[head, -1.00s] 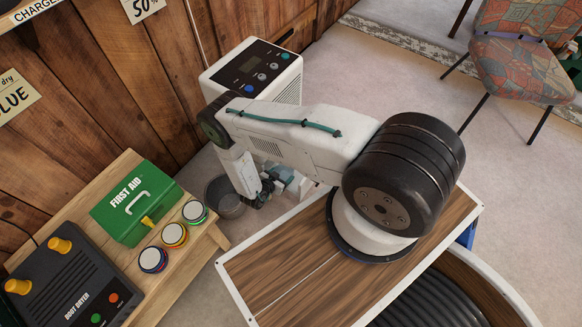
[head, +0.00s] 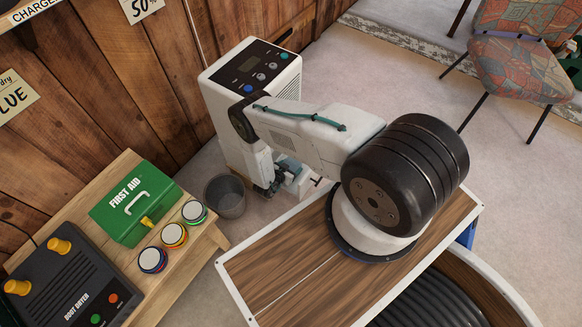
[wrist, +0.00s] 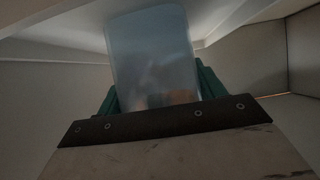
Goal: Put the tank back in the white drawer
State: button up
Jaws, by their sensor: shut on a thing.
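The tank (wrist: 152,50) is a translucent pale container. In the wrist view it stands between the green fingers of my gripper (wrist: 158,88), which is shut on it. Pale walls surround it there, and its lower end is hidden behind the gripper's dark plate. In the head view my gripper (head: 272,187) is low beside the white machine with a button panel (head: 262,72), mostly hidden by my arm. A white part with a dark handle, probably the white drawer (head: 304,182), shows just right of it. I cannot tell whether the tank is inside the drawer.
A grey bin (head: 226,196) stands on the floor left of my gripper. A wooden bench (head: 212,243) holds a green first aid box (head: 135,205), several round tins and a boot dryer (head: 70,285). A patterned chair (head: 520,65) stands at the back right, with open floor before it.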

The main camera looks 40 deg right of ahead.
jog(key=shift+f, duration=0.1)
jog(key=o, duration=1.3)
jog(key=shift+c, duration=0.2)
jog(key=v, duration=1.2)
jog(key=shift+a, duration=0.1)
